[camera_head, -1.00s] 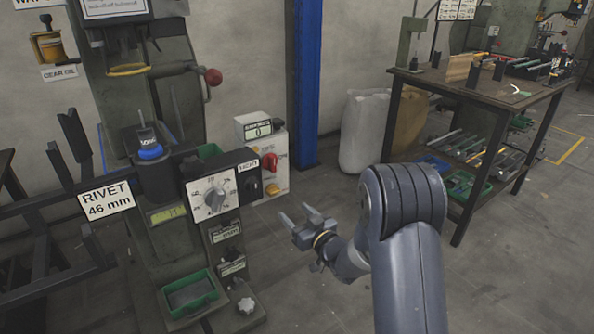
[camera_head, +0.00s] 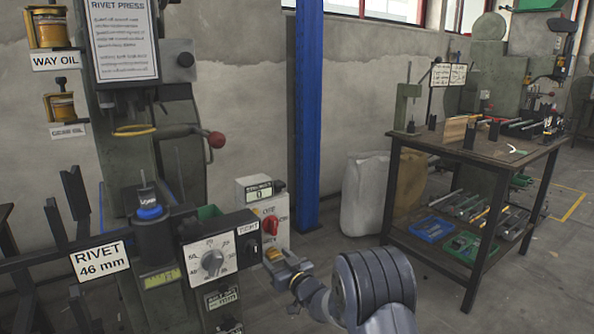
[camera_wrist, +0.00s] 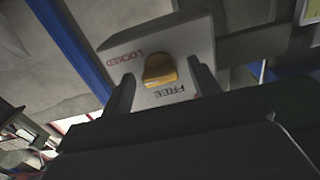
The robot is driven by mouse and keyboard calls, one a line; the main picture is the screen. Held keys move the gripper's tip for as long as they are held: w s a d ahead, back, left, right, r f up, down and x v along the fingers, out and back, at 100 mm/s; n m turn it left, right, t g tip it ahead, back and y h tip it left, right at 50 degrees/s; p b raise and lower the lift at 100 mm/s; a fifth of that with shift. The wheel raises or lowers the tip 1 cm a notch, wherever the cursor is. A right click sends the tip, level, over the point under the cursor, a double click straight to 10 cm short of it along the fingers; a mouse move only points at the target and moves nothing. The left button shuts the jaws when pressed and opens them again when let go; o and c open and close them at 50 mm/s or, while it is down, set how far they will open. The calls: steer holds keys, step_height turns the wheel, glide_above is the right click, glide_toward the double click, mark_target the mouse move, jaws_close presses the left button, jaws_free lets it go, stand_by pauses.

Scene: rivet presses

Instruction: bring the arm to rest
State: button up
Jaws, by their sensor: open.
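My gripper (camera_head: 284,266) is at the lower middle of the head view, in front of a grey switch box (camera_head: 249,192) with a red knob (camera_head: 270,226) and a yellow knob (camera_head: 273,254). My gripper is open. In the wrist view its two dark fingers stand on either side of the yellow knob (camera_wrist: 160,70), which has LOCKED and FREE printed around it. I cannot tell whether the fingers touch the knob. My arm is bent, with its upper joint (camera_head: 375,285) at the bottom of the head view.
The rivet press (camera_head: 180,110), with a dial panel (camera_head: 213,258) and a red-ball lever (camera_head: 216,140), stands close on the left. A blue post (camera_head: 306,110) rises behind the box. A workbench (camera_head: 480,152) with parts stands right. White and brown sacks (camera_head: 365,195) lean beside it.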

steer(key=shift+s, duration=0.1)
stand_by(0.3)
steer(key=p+v, duration=0.2)
steer(key=v, duration=0.8)
steer(key=b+x, duration=0.2)
steer(key=x, duration=0.8)
steer(key=shift+f, duration=0.1)
steer(key=n+b, duration=0.2)
steer(key=n, duration=0.3)
steer(key=n+b, duration=0.1)
steer(key=n, duration=0.4)
steer(key=shift+n+b, duration=0.35)
steer(key=shift+n, duration=0.05)
steer(key=p+v, duration=0.2)
steer(key=v, duration=0.8)
steer(key=shift+d, duration=0.1)
